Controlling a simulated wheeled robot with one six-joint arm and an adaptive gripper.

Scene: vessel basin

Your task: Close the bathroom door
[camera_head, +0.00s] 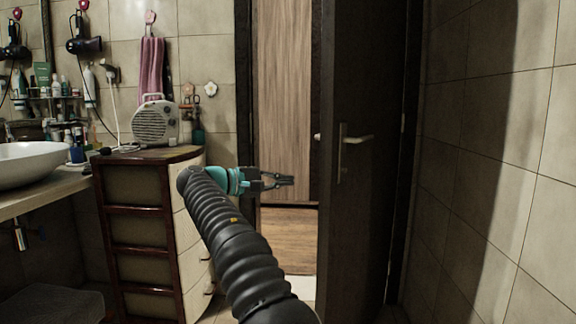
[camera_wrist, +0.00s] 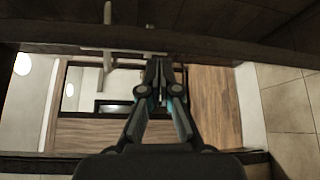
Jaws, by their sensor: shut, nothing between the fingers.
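The dark bathroom door (camera_head: 365,110) stands ajar in the head view, its free edge at the left and its far side near the right wall. A metal lever handle (camera_head: 354,139) is on its face, near the free edge. My gripper (camera_head: 290,180) is shut and empty, in front of the doorway gap, left of the door edge and lower than the handle. In the wrist view my gripper's fingers (camera_wrist: 160,82) are together, with a dark band across the top that appears to be the door. Whether the fingers touch the door, I cannot tell.
The dark door frame (camera_head: 245,100) stands left of the gap. Wooden floor (camera_head: 288,235) shows beyond it. A cabinet (camera_head: 140,230) with a heater (camera_head: 157,123) on top and a basin (camera_head: 35,163) are at left. A tiled wall (camera_head: 490,170) is close at right.

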